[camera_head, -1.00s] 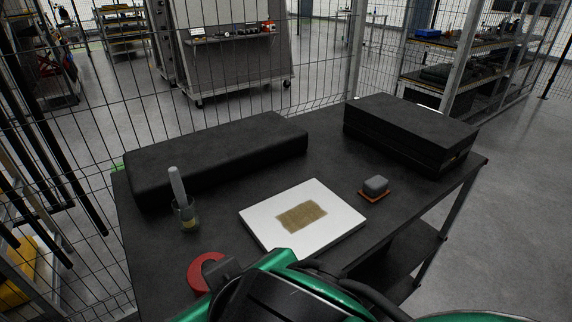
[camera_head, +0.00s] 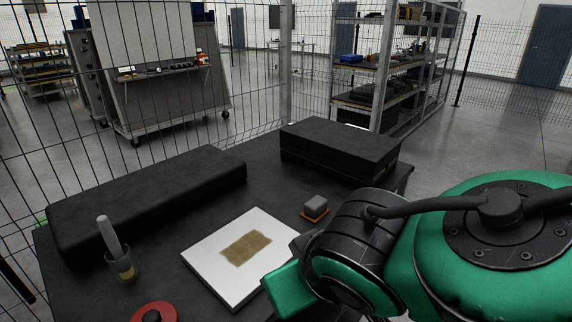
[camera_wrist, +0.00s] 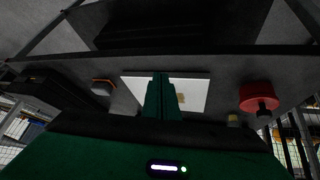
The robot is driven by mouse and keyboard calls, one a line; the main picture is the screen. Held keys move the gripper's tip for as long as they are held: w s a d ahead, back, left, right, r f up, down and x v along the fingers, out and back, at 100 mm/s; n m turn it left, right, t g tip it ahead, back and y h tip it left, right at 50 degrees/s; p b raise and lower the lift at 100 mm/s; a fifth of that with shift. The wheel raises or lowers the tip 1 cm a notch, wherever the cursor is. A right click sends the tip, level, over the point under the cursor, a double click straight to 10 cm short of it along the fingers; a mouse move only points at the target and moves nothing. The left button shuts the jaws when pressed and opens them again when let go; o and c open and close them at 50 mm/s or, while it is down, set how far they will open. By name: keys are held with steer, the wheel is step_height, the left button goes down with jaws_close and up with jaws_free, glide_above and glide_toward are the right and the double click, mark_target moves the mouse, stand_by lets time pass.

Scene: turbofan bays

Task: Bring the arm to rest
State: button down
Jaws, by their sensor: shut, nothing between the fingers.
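My green arm reaches in from the right in the head view and covers the table's near right part. My gripper (camera_wrist: 162,97) shows in the wrist view, its green fingers shut together and empty. It lines up in that view with the white board (camera_wrist: 195,95), but I cannot tell the height between them. In the head view the white board (camera_head: 214,275) lies on the dark table (camera_head: 180,178) with a brownish patch (camera_head: 246,248) on it. The gripper itself does not show in the head view.
A glass (camera_head: 121,268) with a pale stick stands left of the board. A red round item (camera_head: 153,311) is at the near edge. A grey block (camera_head: 315,203) sits on an orange base. A long black case (camera_head: 150,200) and a black box (camera_head: 340,150) line the back, before a mesh fence.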

steer(key=w+d+f+m+g+h, duration=0.1)
steer(key=w+d+m+h, duration=0.15)
steer(key=d, duration=0.85)
steer(key=w+d+f+m+g+h, duration=0.1)
steer(key=w+d+m, duration=0.3)
steer(key=d, duration=0.6)
steer(key=s+d+f+m+g, duration=0.1)
steer(key=s+d+m+g, duration=0.1)
steer(key=s+d, duration=0.3)
steer(key=s+d+f+m+g+y, duration=0.1)
steer(key=s+d+m, duration=0.3)
steer(key=d, duration=0.9)
steer(key=shift+s+d+f+g, duration=0.25)
steer(key=shift+s+f+g, duration=0.4)
steer(key=shift+s, duration=0.35)
steer(key=shift+y, duration=0.25)
